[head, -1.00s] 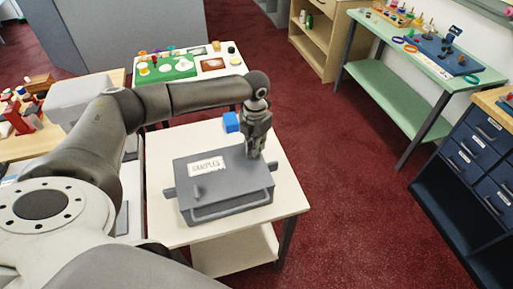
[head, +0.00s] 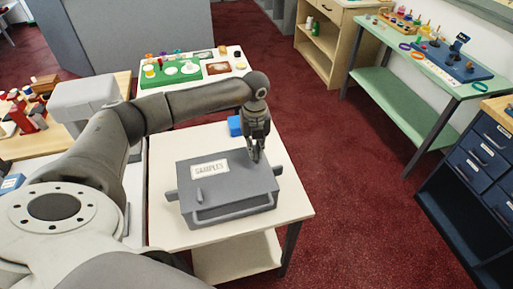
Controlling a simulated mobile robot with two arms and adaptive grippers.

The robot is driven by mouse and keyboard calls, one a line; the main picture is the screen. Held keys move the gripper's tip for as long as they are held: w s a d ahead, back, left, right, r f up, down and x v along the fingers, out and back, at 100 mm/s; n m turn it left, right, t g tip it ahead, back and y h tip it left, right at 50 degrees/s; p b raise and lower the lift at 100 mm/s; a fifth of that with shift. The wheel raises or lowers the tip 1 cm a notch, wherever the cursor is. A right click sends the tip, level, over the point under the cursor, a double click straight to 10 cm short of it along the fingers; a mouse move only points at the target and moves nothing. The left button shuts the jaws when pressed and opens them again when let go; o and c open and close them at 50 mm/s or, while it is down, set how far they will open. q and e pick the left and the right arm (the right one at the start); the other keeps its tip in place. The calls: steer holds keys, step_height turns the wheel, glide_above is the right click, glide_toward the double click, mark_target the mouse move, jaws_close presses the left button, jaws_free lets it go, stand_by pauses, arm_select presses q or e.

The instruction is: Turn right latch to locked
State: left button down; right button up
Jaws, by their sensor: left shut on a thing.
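A grey case (head: 230,190) labelled "SAMPLES" lies shut on a white table. A small grey latch (head: 199,195) shows on the left part of its lid, near the front. My left gripper (head: 256,157) points down at the right rear part of the lid. It is shut on the right latch, which its fingers mostly hide, so I cannot read the latch's angle. My right gripper is not in view.
A blue block (head: 235,126) is on the white table (head: 160,232) behind the case. A table with a green tray (head: 172,72) stands behind. A green bench (head: 400,100) and navy drawers (head: 475,160) are at the right, with open red floor between.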

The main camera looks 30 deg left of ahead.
arm_select(q)
steer(key=shift+a+n, duration=0.1)
steer(key=shift+n, duration=0.5)
steer(key=c, duration=1.5)
jaws_free()
step_height(320, 180, up, 12)
steer(key=shift+r, duration=0.1)
